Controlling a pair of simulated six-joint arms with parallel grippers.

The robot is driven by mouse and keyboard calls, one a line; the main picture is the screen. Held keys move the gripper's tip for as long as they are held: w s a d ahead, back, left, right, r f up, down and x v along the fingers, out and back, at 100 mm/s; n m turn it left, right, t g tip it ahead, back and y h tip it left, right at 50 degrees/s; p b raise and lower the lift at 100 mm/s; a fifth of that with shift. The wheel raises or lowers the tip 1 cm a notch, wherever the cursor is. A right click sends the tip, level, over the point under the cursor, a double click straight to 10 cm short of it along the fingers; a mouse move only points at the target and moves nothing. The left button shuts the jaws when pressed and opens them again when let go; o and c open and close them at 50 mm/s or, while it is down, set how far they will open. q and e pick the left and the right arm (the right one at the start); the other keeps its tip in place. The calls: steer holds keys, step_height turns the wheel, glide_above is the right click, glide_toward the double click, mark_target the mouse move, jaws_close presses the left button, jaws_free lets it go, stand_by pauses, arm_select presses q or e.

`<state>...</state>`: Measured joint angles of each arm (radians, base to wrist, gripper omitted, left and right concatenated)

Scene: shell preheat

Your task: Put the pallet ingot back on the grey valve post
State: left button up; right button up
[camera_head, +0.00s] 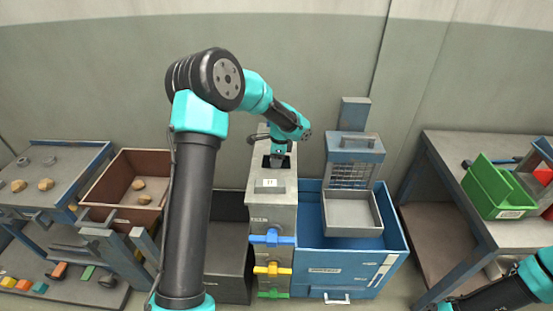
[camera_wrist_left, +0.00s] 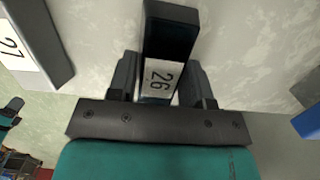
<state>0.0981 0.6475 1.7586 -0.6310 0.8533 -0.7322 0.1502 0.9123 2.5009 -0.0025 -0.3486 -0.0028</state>
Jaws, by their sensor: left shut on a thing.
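The grey valve post (camera_head: 284,214) stands mid-view in the head view, with blue, yellow and green valve handles on its front. My left gripper (camera_head: 279,160) is at the rear of its top. In the left wrist view my left gripper (camera_wrist_left: 158,88) is shut on a dark ingot (camera_wrist_left: 170,35) with a white label reading 26. In the head view the held ingot is too hidden to tell whether it touches the post. A second block (camera_head: 268,186) labelled 27 lies on the post top, and it also shows in the left wrist view (camera_wrist_left: 38,42). My right gripper is out of view.
A blue bin (camera_head: 309,235) with a grey tray (camera_head: 350,226) stands right of the post. A brown bin (camera_head: 103,192) with lumps is at the left. A bench (camera_head: 475,150) with a green bin (camera_head: 490,188) is at the right.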

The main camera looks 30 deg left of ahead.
arm_select(q)
steer(key=shift+f, duration=0.1)
steer(key=o, duration=1.3)
steer(key=shift+c, duration=0.2)
step_height(320, 180, up, 12)
steer(key=d, duration=0.1)
steer(key=shift+w+d, duration=0.2)
steer(key=shift+w, duration=0.1)
